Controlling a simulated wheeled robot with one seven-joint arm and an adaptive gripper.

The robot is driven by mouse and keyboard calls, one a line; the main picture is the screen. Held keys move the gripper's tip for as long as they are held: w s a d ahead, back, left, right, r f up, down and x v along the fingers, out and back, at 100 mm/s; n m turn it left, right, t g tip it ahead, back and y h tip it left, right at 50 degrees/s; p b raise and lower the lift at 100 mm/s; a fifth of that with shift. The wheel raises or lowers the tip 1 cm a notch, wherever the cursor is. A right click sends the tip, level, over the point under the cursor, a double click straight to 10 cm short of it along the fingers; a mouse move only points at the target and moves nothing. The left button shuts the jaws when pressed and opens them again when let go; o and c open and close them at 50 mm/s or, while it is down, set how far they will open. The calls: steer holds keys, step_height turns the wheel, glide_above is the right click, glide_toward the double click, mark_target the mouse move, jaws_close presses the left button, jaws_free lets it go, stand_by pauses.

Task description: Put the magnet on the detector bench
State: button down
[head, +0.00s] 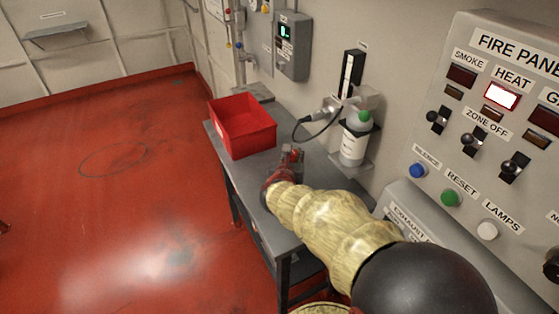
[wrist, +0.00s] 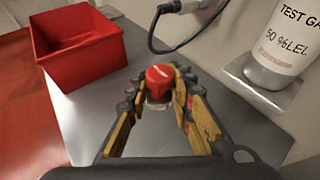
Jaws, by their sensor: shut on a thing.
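The magnet (wrist: 158,82) is a small piece with a red top and a pale metal lower part. It sits between the fingertips of my gripper (wrist: 160,92), which is shut on it. In the head view my gripper (head: 289,160) is over the grey detector bench (head: 323,191), right of the red bin. The bench's grey top also shows in the wrist view (wrist: 112,95). I cannot tell whether the magnet touches the bench top or is slightly above it. In the head view the arm and fingers mostly hide the magnet.
An open, empty red bin (head: 243,127) stands on the bench to the left. A test gas bottle (head: 354,143) sits on a wall bracket to the right, with a cable (head: 313,138) nearby. A fire panel (head: 495,110) is at the right. Bare bench top lies around my gripper.

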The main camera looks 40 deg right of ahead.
steer(key=w+d+f+b, duration=0.1)
steer(key=w+d+f, duration=0.1)
steer(key=w+f, duration=0.1)
steer(key=w+d+f+b, duration=0.1)
steer(key=w+d+f, duration=0.1)
steer(key=w+f, duration=0.1)
steer(key=w+d+f+b, duration=0.1)
steer(key=w+d+f, duration=0.1)
steer(key=w, duration=0.3)
steer(key=shift+f+b, duration=0.35)
steer(key=shift+f, duration=0.2)
steer(key=shift+w+d+f+b, duration=0.15)
steer(key=shift+f+b, duration=0.25)
steer(key=shift+f, duration=0.55)
steer(key=shift+w+f+b, duration=0.1)
steer(key=shift+f+b, duration=0.3)
steer(key=shift+f, duration=0.5)
steer(key=shift+f, duration=0.15)
steer(key=c, duration=1.6)
jaws_free()
steer(key=shift+c, duration=0.2)
steer(key=shift+o, duration=0.4)
